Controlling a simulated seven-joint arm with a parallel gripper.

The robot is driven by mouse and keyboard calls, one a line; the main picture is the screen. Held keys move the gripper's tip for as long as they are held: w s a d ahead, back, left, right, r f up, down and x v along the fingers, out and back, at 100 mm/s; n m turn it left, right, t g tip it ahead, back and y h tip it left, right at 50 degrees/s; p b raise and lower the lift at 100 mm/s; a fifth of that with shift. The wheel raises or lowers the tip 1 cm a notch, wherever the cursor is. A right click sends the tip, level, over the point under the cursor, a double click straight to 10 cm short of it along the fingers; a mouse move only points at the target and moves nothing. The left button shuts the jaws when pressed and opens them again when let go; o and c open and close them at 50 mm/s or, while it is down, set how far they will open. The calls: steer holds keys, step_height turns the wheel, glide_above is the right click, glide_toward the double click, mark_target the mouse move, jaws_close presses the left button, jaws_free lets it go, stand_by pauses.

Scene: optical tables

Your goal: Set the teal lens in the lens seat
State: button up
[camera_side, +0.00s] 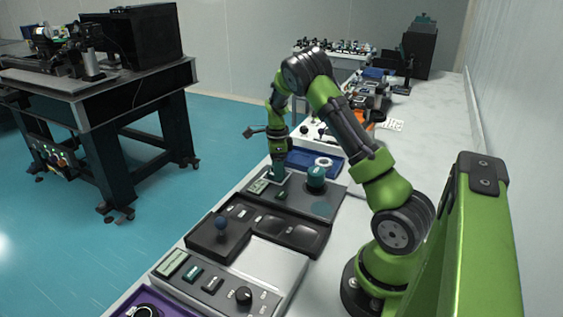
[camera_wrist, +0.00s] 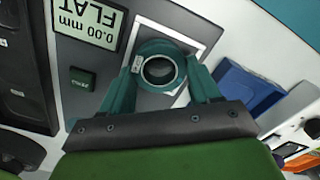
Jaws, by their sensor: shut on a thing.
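The teal lens (camera_wrist: 160,71), a ring with a dark round centre, is between the fingers of my gripper (camera_wrist: 161,84) in the wrist view. The fingers touch it from both sides. It is over a grey square with a pale border (camera_wrist: 150,27), where the lens seat appears to be; the lens hides the middle. I cannot tell whether the lens touches the seat. In the side view my gripper (camera_side: 277,172) points down at the panel, low over the same spot, and the lens is too small to make out.
A display reading 0.00 mm FLAT (camera_wrist: 88,22) lies beside the square. A teal cylinder (camera_side: 316,178) stands right of my gripper, with a white ring (camera_side: 323,162) behind it. A blue tray (camera_wrist: 245,88) is close by.

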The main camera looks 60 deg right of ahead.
steer(key=shift+f, duration=0.15)
steer(key=o, duration=1.1)
